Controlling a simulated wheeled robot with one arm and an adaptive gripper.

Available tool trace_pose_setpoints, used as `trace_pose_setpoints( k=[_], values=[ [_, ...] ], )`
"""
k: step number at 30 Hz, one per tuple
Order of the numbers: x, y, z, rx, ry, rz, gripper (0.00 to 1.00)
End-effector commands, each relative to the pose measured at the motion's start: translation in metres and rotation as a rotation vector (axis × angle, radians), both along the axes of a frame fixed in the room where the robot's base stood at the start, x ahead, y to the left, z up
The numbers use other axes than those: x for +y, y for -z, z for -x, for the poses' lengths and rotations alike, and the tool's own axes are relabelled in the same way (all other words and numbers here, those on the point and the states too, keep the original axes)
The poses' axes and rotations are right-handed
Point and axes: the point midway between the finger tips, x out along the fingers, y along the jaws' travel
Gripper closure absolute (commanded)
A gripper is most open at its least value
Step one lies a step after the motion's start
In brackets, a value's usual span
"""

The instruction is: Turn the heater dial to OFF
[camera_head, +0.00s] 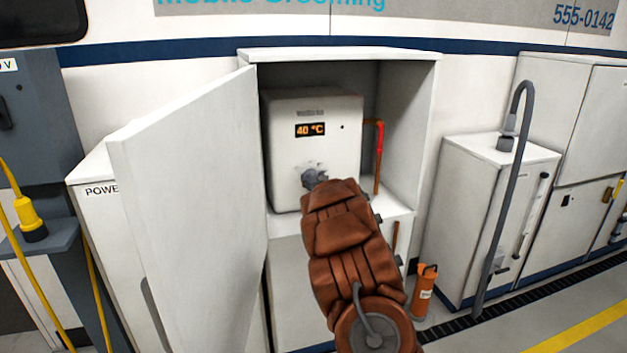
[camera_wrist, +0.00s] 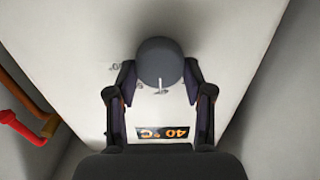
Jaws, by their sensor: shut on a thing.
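The heater (camera_head: 290,135) is a white box inside an open cabinet, and its display (camera_head: 310,129) reads 40 °C in orange. The dial (camera_wrist: 160,63) is a round dark grey knob with a pale pointer line, seen on the heater's front in the wrist view. My gripper (camera_wrist: 161,82) is shut on the dial, with one finger on each side of it. The pointer line runs toward the display side. In the head view my gripper (camera_head: 315,178) meets the heater front below the display and my arm hides most of the dial.
The cabinet door (camera_head: 190,190) stands wide open on the left. A red and copper pipe (camera_head: 379,150) runs down on the heater's right, inside the cabinet. An orange cylinder (camera_head: 424,290) stands on the floor to the right. A grey hose (camera_head: 497,200) hangs further right.

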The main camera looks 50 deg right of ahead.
Motion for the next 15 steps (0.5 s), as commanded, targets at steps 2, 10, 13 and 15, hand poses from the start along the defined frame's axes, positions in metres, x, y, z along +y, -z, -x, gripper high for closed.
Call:
trace_pose_setpoints(
  k=[2,10,13,15],
  values=[
    [-0.0004,0.0004,0.0002,0.004,0.001,0.010,0.83],
    [0.0000,0.0026,-0.0002,0.064,0.002,0.119,0.83],
    [0.0005,0.0032,-0.0004,0.104,0.001,0.188,0.83],
    [0.0006,0.0034,-0.0005,0.132,0.002,0.242,0.83]
  ],
)
